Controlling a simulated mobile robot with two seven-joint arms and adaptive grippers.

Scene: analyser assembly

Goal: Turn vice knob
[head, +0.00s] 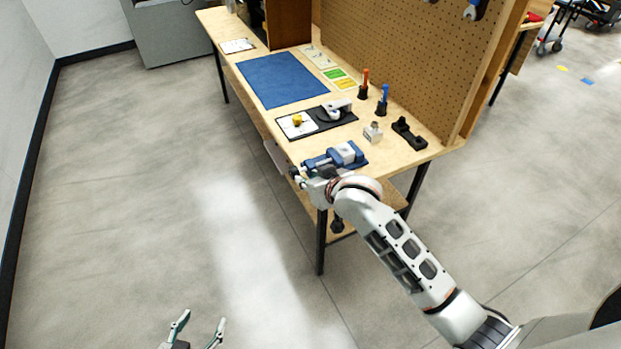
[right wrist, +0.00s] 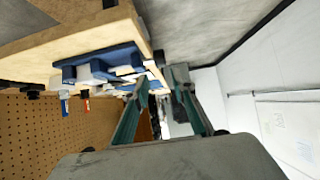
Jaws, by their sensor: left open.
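The blue vice (head: 343,155) with pale grey jaws sits at the near front corner of the wooden workbench. It also shows in the right wrist view (right wrist: 98,66). My right gripper (head: 298,174) is at the vice's left end, where the knob side lies at the bench's front edge. In the right wrist view its two fingers (right wrist: 159,82) are apart, with their tips beside the vice's end. The knob is small and mostly hidden there, so I cannot tell whether the fingers touch it. My left gripper (head: 198,330) is open and empty, low over the floor.
The workbench (head: 222,40) carries a blue mat (head: 281,79), a black plate with a white tile (head: 297,125), a small metal block (head: 373,132), a black holder (head: 409,134) and upright red and blue tools (head: 383,99). A pegboard (head: 390,62) stands behind. The floor in front is clear.

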